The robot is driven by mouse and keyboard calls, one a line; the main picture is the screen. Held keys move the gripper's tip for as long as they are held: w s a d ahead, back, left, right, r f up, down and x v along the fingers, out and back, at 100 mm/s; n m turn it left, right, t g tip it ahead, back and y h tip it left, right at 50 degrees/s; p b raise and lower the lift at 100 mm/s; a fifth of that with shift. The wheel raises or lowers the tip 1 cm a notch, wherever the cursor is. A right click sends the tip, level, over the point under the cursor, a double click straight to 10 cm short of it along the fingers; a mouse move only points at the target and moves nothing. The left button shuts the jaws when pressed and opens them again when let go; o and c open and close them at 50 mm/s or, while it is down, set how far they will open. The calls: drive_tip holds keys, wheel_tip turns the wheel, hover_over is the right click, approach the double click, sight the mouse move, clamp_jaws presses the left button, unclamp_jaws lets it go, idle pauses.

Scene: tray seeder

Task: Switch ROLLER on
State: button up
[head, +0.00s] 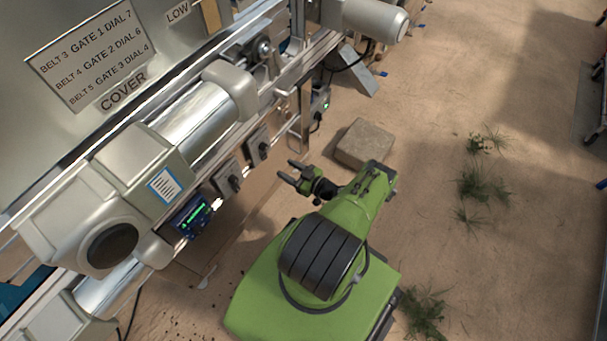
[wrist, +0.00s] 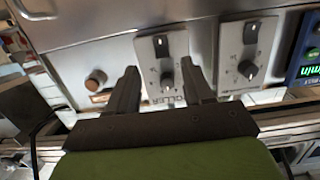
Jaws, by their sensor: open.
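The ROLLER control box is a grey plate (wrist: 148,58) in the wrist view, its label partly hidden but ending in "OLLER". In the head view, the box (head: 259,146) sits on the machine's side, beyond my gripper. My gripper (head: 285,172) is open and empty. In the wrist view its two fingers (wrist: 160,78) stand on either side of the lower knob's column. I cannot tell whether they touch the plate.
A similar two-knob box (wrist: 245,55) is to the right, also in the head view (head: 228,178). Beyond it is a green-lit display (head: 190,217). A round brown knob (wrist: 95,80) is to the left. A stone block (head: 365,143) lies near my arm. Open sandy ground (head: 455,140) is to the right.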

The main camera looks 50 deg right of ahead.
drive_tip(key=s+r+p, duration=0.1)
drive_tip(key=s, duration=0.6)
drive_tip(key=shift+s, duration=0.35)
drive_tip(key=shift+d, duration=0.1)
